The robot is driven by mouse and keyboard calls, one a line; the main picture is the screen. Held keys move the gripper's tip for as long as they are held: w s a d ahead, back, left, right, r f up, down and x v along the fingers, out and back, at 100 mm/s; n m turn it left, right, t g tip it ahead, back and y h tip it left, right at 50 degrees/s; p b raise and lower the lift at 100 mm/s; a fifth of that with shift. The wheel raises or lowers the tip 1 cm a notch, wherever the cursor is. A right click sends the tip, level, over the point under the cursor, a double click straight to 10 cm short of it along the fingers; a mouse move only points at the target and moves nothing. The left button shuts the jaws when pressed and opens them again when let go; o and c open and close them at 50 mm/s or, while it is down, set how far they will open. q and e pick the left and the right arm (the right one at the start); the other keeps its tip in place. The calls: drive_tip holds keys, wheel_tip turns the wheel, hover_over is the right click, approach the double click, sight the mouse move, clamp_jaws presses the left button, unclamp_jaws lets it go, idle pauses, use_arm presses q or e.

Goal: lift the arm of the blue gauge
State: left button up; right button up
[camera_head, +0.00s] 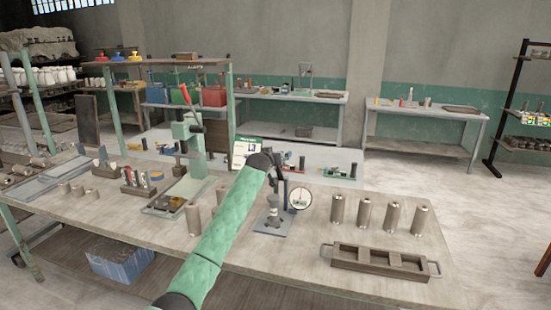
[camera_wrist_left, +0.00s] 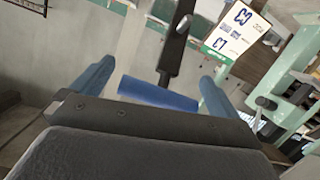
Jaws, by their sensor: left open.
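The gauge stands on the workbench, with a blue-grey base (camera_head: 274,223) and a round white dial (camera_head: 300,198) on its right side. In the left wrist view, a blue cylindrical grip (camera_wrist_left: 158,94) sits at the end of a dark lever (camera_wrist_left: 174,48); it appears to be the gauge's arm. My left gripper (camera_wrist_left: 156,80) is open, with one blue finger on each side of the grip, apart from it as far as I can see. In the head view my green left arm reaches to the gauge's top, and its wrist hides part of it. My right gripper is not in view.
A green press (camera_head: 190,150) with a red lever stands left of the gauge. Several grey cylinders (camera_head: 364,213) stand to the right, behind a dark handled tray (camera_head: 380,279). A printed card (camera_head: 247,151) is behind my wrist. Bare bench (camera_head: 320,235) lies right of the gauge base.

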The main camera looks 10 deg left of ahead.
use_arm(q)
drive_tip(key=shift+b+v, duration=0.85)
drive_tip(key=shift+v, duration=1.7)
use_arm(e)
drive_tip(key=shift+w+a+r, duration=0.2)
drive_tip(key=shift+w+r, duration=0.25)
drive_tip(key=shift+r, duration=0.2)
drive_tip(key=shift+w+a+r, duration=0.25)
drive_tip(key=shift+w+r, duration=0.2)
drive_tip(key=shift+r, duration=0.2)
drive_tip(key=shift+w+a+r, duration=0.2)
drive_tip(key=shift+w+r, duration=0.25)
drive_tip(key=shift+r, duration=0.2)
use_arm(q)
drive_tip(key=shift+f, duration=0.15)
drive_tip(key=shift+c, duration=0.4)
